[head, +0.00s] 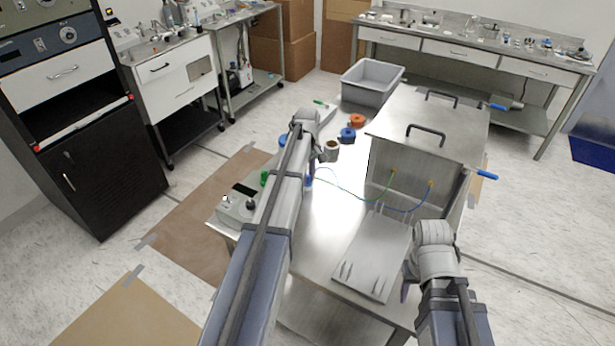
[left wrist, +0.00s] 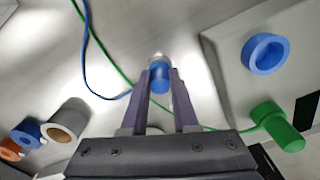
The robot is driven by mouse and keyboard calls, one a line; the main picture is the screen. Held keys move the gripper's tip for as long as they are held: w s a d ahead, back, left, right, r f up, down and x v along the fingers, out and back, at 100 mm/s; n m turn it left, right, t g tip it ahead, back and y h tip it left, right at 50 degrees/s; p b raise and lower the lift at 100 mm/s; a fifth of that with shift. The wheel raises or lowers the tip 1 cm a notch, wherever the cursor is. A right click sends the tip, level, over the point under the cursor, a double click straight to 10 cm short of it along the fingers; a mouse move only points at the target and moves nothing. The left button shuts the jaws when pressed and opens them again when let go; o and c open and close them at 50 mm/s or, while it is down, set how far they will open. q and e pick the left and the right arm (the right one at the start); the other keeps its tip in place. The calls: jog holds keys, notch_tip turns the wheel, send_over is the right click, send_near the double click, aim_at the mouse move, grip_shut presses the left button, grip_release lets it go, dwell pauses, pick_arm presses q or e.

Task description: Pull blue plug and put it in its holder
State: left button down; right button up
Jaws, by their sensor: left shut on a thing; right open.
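My left gripper (left wrist: 160,85) is shut on the blue plug (left wrist: 160,77), which has a pale, shiny end, over the steel table. In the head view the blue plug (head: 308,181) shows beside my left arm, which hides most of that gripper. A blue ring-shaped holder (left wrist: 265,53) sits on the grey device to the right of the plug in the left wrist view; my arm hides it in the head view. The plug is apart from this ring. My right gripper (head: 407,288) is open, low at the table's right side, partly hidden by its arm.
A green plug (left wrist: 278,125) stands on the grey device (head: 238,207). Blue and green cables run to the steel box panel (head: 410,190). Blue (head: 348,135) and orange (head: 358,120) rolls and a grey tub (head: 372,82) are farther back.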

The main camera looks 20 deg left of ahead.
aim_at(308, 175)
pick_arm(q)
jog(key=shift+c, duration=0.6)
grip_release()
jog(key=shift+r+p, duration=2.5)
pick_arm(e)
jog(key=shift+r, duration=2.5)
pick_arm(q)
notch_tip(308, 175, up, 11)
jog(key=p, duration=1.1)
pick_arm(e)
notch_tip(308, 175, up, 11)
